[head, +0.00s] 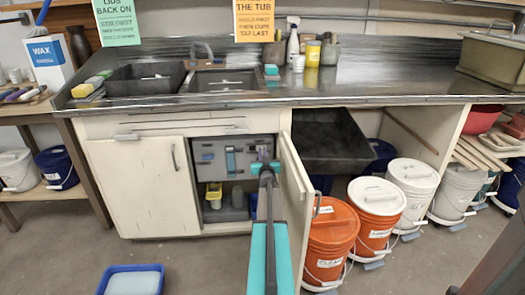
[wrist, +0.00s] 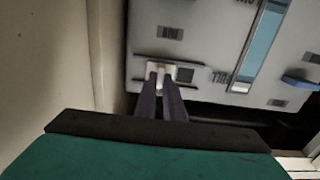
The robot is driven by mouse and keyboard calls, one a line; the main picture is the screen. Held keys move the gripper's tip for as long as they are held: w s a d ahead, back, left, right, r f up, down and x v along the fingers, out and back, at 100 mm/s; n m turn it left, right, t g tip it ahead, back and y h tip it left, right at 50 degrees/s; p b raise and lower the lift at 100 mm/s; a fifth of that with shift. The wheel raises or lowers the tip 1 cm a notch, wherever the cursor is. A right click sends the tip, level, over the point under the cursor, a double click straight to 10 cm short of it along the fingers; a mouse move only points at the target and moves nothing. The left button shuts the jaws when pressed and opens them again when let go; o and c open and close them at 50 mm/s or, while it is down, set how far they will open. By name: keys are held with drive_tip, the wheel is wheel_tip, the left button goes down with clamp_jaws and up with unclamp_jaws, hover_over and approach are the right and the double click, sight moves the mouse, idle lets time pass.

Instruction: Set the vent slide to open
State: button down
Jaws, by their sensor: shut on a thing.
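A grey panel (head: 208,152) stands inside the open cabinet under the sink; it also fills the upper part of the wrist view (wrist: 200,60). A small pale slide knob (wrist: 160,67) sits in a short dark slot on it, with a dark square just to its right. I cannot read the labels, so I cannot confirm this is the vent slide. My gripper (wrist: 161,78) is shut on the pale knob, its two dark fingers close together. In the head view my gripper (head: 265,163) reaches the panel's right side and hides that part.
The open cabinet door (head: 295,205) stands close to the right of my arm. A yellow container (head: 214,193) stands below the panel. Orange buckets (head: 332,240) and white ones line the floor at right. A blue tub (head: 132,280) lies on the floor at front left.

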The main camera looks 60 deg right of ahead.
drive_tip(key=shift+s+d+r, duration=0.15)
drive_tip(key=shift+d+r, duration=0.1)
drive_tip(key=shift+d, duration=0.05)
drive_tip(key=c, duration=1.8)
unclamp_jaws()
drive_tip(key=shift+d, duration=0.1)
drive_tip(key=shift+c, duration=0.2)
drive_tip(key=shift+f, duration=0.15)
drive_tip(key=shift+a, duration=0.3)
drive_tip(key=p+v, duration=0.1)
drive_tip(key=v, duration=1.2)
drive_tip(key=shift+s+a, duration=0.15)
drive_tip(key=shift+s, duration=0.1)
